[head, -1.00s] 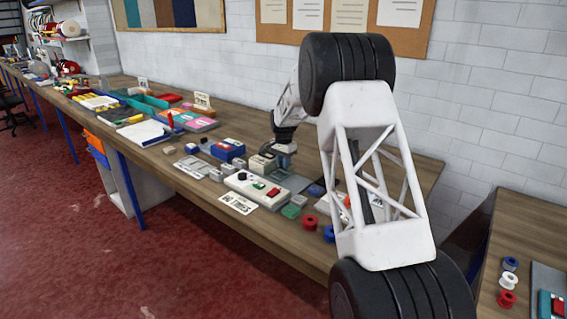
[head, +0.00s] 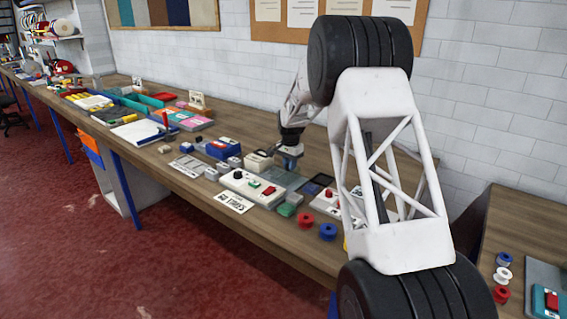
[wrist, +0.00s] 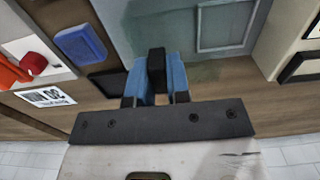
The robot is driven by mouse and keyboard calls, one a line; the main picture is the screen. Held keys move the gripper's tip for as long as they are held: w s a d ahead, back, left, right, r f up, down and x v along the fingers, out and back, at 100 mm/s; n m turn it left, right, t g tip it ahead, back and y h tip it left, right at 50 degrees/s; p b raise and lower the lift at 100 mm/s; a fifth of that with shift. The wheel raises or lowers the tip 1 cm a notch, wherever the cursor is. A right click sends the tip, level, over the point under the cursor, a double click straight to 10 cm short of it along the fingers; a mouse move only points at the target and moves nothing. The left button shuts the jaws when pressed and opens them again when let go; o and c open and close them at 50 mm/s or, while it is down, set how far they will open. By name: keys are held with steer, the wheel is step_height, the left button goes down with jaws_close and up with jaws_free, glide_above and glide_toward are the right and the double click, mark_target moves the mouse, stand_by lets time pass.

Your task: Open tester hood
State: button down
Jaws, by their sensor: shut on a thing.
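The tester hood looks like a grey, see-through panel (head: 283,177) lying on the bench in front of my gripper. In the wrist view the panel (wrist: 185,20) fills the top middle, with a pale square outline showing on it. My gripper (head: 290,152) is at the panel's wall-side edge. In the wrist view its blue fingers (wrist: 156,80) are shut on a black handle (wrist: 157,62) at that edge. The fingers hide part of the handle. I cannot tell how far the hood is tilted.
A white control box (head: 240,183) with red and green buttons stands in front. A beige box (head: 258,160) is close left of my gripper. A white box with a red knob (head: 326,199) and a blue block (wrist: 80,42) are on the other side. Spools (head: 306,220) lie near the front edge.

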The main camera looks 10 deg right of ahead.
steer(key=shift+s+d, duration=0.85)
steer(key=c, duration=1.1)
jaws_free()
steer(key=shift+r, duration=0.1)
steer(key=shift+r, duration=3.85)
